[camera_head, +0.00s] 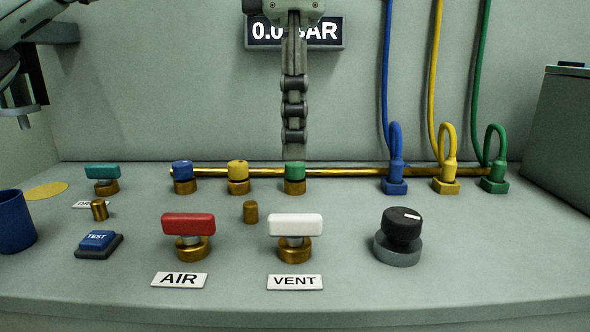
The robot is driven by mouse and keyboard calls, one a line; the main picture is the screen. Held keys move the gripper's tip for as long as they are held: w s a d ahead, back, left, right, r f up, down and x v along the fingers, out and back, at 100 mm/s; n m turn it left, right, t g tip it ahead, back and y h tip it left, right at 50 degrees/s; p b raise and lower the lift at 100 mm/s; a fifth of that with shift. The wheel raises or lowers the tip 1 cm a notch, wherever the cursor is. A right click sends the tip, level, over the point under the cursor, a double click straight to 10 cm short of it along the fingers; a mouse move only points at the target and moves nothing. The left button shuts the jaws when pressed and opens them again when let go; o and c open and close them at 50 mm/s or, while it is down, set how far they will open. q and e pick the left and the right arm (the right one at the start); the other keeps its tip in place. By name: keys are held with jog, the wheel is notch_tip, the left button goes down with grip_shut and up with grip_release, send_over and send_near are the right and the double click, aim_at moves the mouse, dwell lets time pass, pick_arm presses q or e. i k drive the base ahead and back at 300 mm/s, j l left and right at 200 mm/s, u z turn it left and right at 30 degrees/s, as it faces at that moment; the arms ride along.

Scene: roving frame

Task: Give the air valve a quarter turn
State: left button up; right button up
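The air valve has a red bar handle (188,225) on a brass base (193,250). It stands at the front left of the panel, behind the AIR label (179,280). Its handle lies crosswise, left to right. The pressure display (322,33) reads about 0.0 BAR, partly covered by the gripper.
A white-handled VENT valve (295,225) stands right of the air valve; a blue TEST button (97,241) is left. A black knob (402,228), brass pegs, a teal-handled valve (102,172), coloured caps, a brass pipe (340,171) and hoses surround them. A blue cup (14,222) stands far left.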

aim_at(191, 227)
jog(key=k, duration=1.5)
